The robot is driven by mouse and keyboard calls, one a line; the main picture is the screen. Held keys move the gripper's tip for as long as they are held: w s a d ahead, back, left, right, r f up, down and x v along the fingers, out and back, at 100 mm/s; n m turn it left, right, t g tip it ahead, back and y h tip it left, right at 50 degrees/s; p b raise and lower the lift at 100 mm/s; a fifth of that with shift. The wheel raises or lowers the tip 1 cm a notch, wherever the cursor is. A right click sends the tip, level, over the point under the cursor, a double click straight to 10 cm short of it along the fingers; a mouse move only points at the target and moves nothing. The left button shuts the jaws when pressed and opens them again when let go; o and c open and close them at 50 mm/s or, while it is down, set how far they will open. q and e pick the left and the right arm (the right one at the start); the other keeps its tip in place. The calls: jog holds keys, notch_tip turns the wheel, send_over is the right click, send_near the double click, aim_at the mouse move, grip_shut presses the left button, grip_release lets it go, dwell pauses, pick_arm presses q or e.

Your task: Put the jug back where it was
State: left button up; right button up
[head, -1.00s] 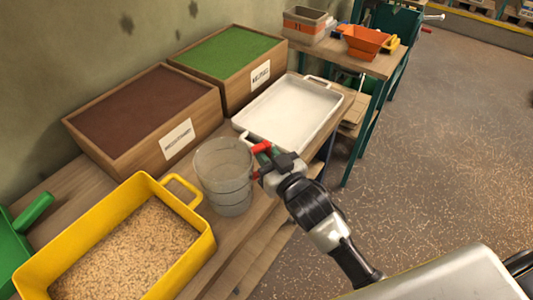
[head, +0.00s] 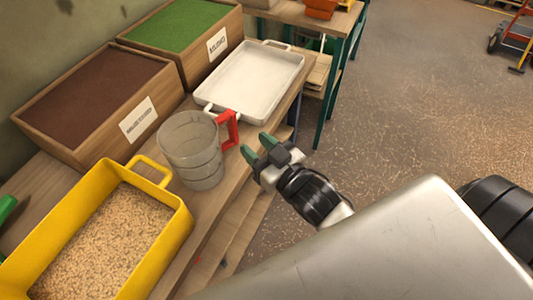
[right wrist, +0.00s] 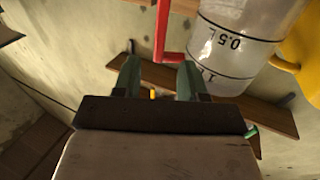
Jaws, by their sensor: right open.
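The jug (head: 190,150) is clear with dark ring lines and a red handle (head: 229,130). It stands upright on the wooden bench, between the yellow tray and the white tray, and looks empty. My right gripper (head: 256,151) is open just right of the handle, with a gap between its green fingertips and the handle. In the right wrist view the jug (right wrist: 232,40) with its volume marks is at the upper right, and the handle lies just beyond the open fingers (right wrist: 160,78). My left gripper is not in view.
A yellow tray (head: 178,232) of tan grains stands at front left. A white empty tray (head: 250,80) lies behind the jug. Wooden boxes of brown (head: 95,95) and green (head: 180,25) material line the wall. Open floor (head: 420,100) lies right of the bench.

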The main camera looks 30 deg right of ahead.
jog(key=shift+v, duration=1.6)
